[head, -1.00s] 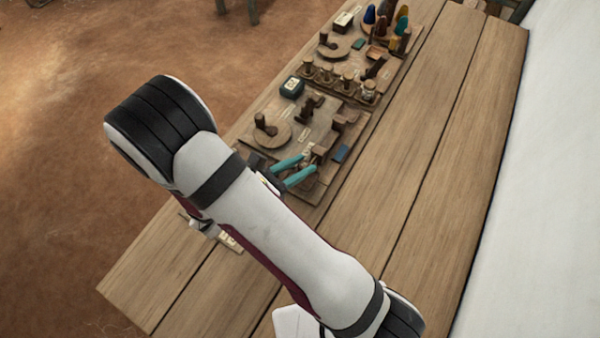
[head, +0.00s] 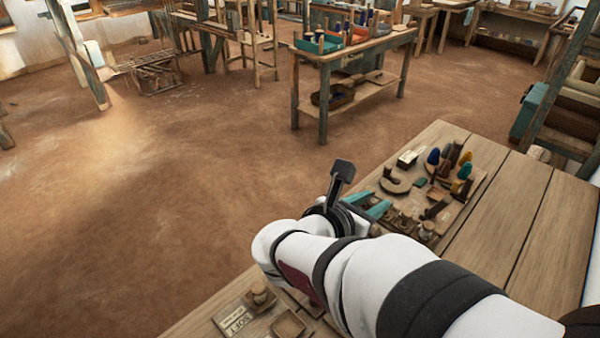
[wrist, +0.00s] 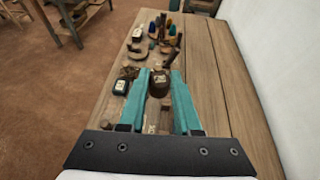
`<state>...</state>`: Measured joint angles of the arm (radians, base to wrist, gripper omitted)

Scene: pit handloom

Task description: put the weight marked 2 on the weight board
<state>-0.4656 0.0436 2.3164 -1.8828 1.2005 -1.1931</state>
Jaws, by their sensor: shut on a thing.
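My gripper (wrist: 160,76) is shut on a dark brown weight (wrist: 158,89), held between its two teal fingers in the wrist view. The weight has a pale label, but its mark is too small to read. In the head view my gripper (head: 368,207) is beside the far tool board, and the weight in it is hidden or not clear. Several small brass weights (head: 427,229) stand on a wooden board (head: 462,203) past the gripper. I cannot tell for sure which surface is the weight board.
A C-shaped piece (head: 393,183) and coloured cones (head: 464,170) stand farther off. A small sign (head: 238,318) and a square tray (head: 289,325) lie at the near edge. The bench's right planks (head: 520,215) are bare.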

